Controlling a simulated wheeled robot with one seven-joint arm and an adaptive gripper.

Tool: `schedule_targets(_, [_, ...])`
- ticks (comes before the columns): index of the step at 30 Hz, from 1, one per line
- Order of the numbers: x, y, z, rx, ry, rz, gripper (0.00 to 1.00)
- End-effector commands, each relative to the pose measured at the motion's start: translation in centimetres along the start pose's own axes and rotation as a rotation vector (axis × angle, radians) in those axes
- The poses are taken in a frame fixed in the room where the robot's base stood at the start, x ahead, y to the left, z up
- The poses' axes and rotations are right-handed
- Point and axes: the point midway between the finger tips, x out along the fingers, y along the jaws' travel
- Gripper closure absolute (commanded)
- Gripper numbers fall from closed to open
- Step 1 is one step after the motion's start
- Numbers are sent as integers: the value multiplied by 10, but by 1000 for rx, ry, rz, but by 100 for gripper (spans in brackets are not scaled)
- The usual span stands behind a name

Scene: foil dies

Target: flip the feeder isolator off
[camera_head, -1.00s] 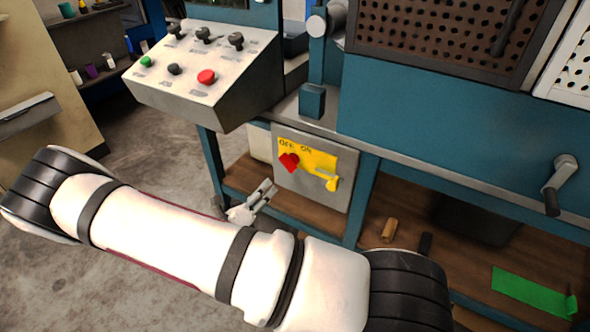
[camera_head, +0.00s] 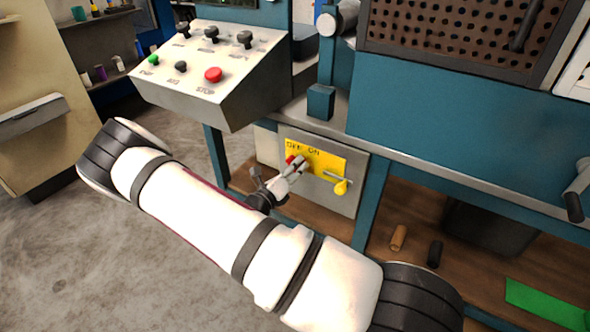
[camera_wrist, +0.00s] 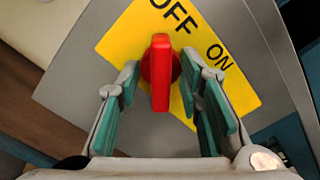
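The isolator is a grey panel (camera_head: 350,200) with a yellow plate (camera_head: 325,160) marked OFF and ON. Its red handle (camera_head: 290,159) is partly covered by my gripper (camera_head: 297,166) in the head view. In the wrist view the red handle (camera_wrist: 160,75) stands upright in the picture, its upper end nearer the word OFF than ON. My gripper is open, with a green-padded finger on each side of the handle. A gap shows on both sides, so neither finger appears to touch it.
A sloped control box (camera_head: 215,85) with a red stop button stands above left. A teal bench leg (camera_head: 375,205) is right of the panel. Small cylinders (camera_head: 398,237) lie on the lower shelf.

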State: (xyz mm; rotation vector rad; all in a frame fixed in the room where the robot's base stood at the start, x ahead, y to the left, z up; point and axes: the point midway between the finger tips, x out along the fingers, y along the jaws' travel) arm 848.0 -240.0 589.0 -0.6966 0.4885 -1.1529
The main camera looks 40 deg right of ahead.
Motion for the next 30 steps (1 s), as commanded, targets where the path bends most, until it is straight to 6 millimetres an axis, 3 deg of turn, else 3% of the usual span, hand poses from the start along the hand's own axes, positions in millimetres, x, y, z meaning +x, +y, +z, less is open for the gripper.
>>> schedule_targets(10, [5, 0, 0, 0, 0, 0, 67])
schedule_targets(11, [5, 0, 0, 0, 0, 0, 69])
schedule_targets(15, [5, 0, 0, 0, 0, 0, 100])
schedule_targets(30, [4, -2, 0, -75, 0, 0, 100])
